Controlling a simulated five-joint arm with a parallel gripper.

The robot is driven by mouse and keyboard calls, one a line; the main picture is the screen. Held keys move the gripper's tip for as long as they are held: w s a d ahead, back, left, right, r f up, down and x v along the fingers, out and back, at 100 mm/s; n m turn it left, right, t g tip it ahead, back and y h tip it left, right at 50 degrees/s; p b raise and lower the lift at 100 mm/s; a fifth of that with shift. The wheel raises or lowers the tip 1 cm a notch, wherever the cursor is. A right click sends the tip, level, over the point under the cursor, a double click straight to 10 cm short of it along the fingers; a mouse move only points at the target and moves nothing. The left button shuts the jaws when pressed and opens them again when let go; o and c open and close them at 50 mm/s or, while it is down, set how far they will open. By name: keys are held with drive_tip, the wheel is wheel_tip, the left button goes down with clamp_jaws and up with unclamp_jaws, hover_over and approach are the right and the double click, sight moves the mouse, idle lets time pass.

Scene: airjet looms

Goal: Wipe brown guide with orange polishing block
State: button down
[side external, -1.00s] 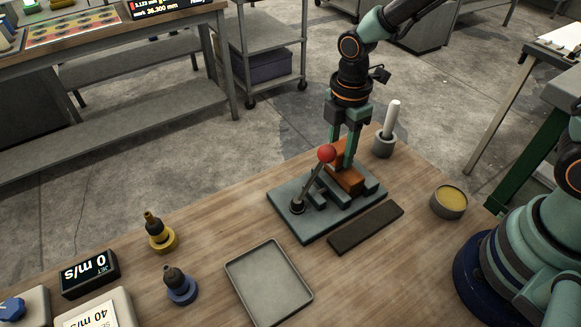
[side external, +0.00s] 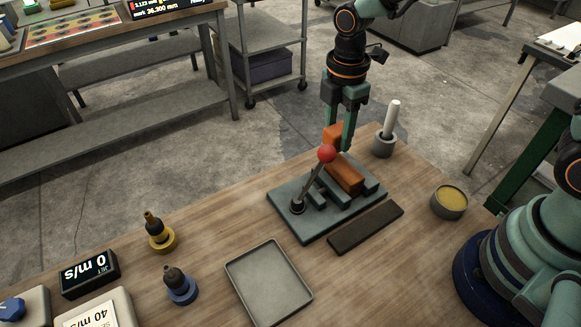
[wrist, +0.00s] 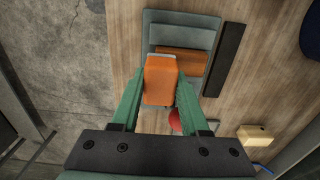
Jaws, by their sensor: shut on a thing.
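My gripper (side external: 337,138) is shut on the orange polishing block (side external: 331,134), which also shows between the fingers in the wrist view (wrist: 159,82). The brown guide (side external: 346,177) lies on the grey-green fixture plate (side external: 313,232). In the wrist view the guide (wrist: 192,66) is partly hidden behind the held block. The block is at the guide's far end in the side view and appears slightly above it; whether they touch cannot be told. A lever with a red ball knob (side external: 326,153) rises from the plate and covers part of the block's lower edge.
A dark bar (side external: 365,228) lies along the plate's front. A grey cup with a white-handled tool (side external: 384,146) and a tin of yellow paste (side external: 449,203) stand to the right. An empty grey tray (side external: 268,285) and two nozzles (side external: 160,236) (side external: 180,288) are at the left.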

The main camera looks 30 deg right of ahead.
drive_tip(key=shift+r, duration=2.45)
drive_tip(key=shift+a, duration=0.1)
